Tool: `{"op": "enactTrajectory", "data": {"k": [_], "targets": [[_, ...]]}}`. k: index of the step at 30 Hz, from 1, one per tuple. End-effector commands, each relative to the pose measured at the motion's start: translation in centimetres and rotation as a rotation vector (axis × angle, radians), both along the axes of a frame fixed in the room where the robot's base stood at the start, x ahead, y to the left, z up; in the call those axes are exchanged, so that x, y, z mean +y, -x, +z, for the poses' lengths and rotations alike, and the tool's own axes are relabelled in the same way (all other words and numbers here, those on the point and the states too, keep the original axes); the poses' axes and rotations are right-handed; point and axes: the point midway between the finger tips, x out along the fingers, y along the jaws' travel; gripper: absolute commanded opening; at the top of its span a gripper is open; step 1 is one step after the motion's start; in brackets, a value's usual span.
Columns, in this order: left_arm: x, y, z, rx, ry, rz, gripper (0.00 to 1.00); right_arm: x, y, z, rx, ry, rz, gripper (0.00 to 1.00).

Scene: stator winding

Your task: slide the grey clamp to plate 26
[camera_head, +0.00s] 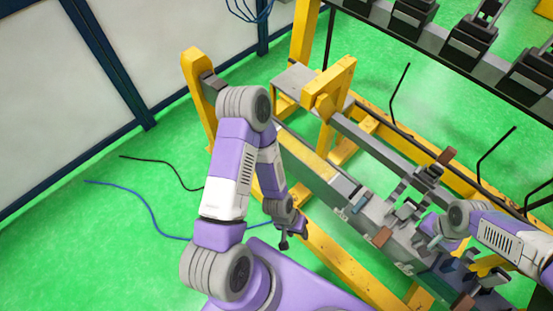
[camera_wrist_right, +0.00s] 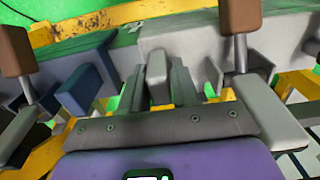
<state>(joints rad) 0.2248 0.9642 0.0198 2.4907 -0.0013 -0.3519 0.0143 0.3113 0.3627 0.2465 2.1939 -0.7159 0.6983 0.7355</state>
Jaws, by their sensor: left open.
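Small grey clamp-like blocks sit along the long grey rail (camera_head: 335,182) of the yellow frame in the head view; I cannot tell for sure which is the task's grey clamp. My right gripper (camera_head: 432,226) is down among these blocks. In the right wrist view an upright grey block (camera_wrist_right: 157,74) stands centred before my right gripper, with narrow grey pieces close on both sides; whether the fingers grip it is unclear. My left gripper (camera_head: 290,236) is open and empty, hanging left of the rail, apart from it. No plate number is readable.
Brown-topped posts on grey blocks flank the right gripper, one left (camera_wrist_right: 15,50) and one right (camera_wrist_right: 240,15). A blue-grey block (camera_wrist_right: 78,92) lies close on the left. Yellow beams (camera_head: 335,255) edge the rail. Black-and-grey units (camera_head: 468,42) line a rack behind. Green floor is open at left.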

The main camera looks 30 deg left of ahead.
Motion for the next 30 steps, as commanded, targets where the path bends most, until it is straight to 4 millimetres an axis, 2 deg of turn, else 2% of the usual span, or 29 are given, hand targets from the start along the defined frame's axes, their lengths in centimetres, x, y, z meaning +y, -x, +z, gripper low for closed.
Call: {"op": "enactTrajectory", "data": {"k": [30], "targets": [[0.0, 0.0, -4.1, 0.0, 0.0, 0.0, 0.45, 9.7, -2.3, -0.1, -0.002, -0.003, 0.004, 0.3]]}}
